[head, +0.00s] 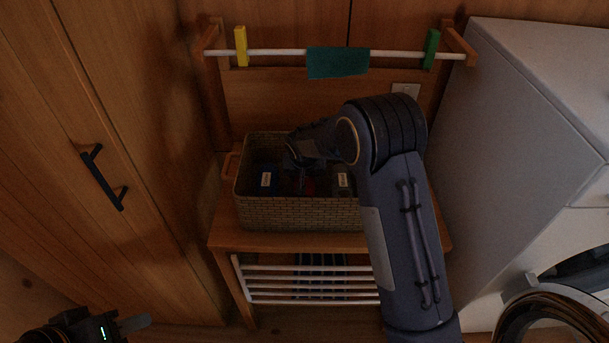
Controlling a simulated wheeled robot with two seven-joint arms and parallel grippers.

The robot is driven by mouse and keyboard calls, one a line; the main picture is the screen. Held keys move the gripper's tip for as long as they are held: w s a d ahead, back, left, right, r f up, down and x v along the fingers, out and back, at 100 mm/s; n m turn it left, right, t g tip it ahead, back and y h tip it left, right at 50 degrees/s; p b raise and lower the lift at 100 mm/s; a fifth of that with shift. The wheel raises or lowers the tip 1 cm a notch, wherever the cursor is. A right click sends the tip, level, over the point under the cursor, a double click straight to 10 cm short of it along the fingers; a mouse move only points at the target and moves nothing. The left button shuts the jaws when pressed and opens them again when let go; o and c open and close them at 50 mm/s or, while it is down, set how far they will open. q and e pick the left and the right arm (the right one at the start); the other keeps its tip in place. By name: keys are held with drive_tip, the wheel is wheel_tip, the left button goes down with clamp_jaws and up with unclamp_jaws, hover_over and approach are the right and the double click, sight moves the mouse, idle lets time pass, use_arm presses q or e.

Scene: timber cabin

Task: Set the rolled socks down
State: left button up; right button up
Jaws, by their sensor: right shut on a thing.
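My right arm reaches from the lower right over a woven basket (300,215) on the wooden bench. My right gripper (306,172) points down inside the basket, below its rim. It is shut on the rolled socks, which are mostly hidden by the wrist and the dark basket interior. A small red patch shows under the gripper; I cannot tell whether it is part of the socks. My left gripper (128,324) is at the lower left edge, away from the basket, mostly cut off, with one grey finger showing.
The bench (230,232) has a white slatted rack (290,268) below. A rail (270,53) behind holds a teal cloth (338,63), a yellow peg (241,46) and a green peg (431,49). A white washing machine (520,130) stands right, a wooden cabinet (120,130) left.

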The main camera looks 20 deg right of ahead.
drive_tip(key=o, duration=1)
drive_tip(key=v, duration=1.2)
drive_tip(key=shift+s+r, duration=0.15)
drive_tip(key=s+d+r+y, duration=0.2)
drive_tip(key=s+d+r, duration=0.1)
drive_tip(key=s, duration=0.5)
drive_tip(key=s+d+r+y, duration=0.2)
drive_tip(key=s+d+r, duration=0.1)
drive_tip(key=s, duration=0.5)
drive_tip(key=s+a+f+n+t+y, duration=0.1)
drive_tip(key=s+a, duration=0.1)
drive_tip(key=s, duration=1.5)
drive_tip(key=shift+s+f+n, duration=0.25)
drive_tip(key=shift+s+n, duration=0.05)
drive_tip(key=shift+s, duration=0.1)
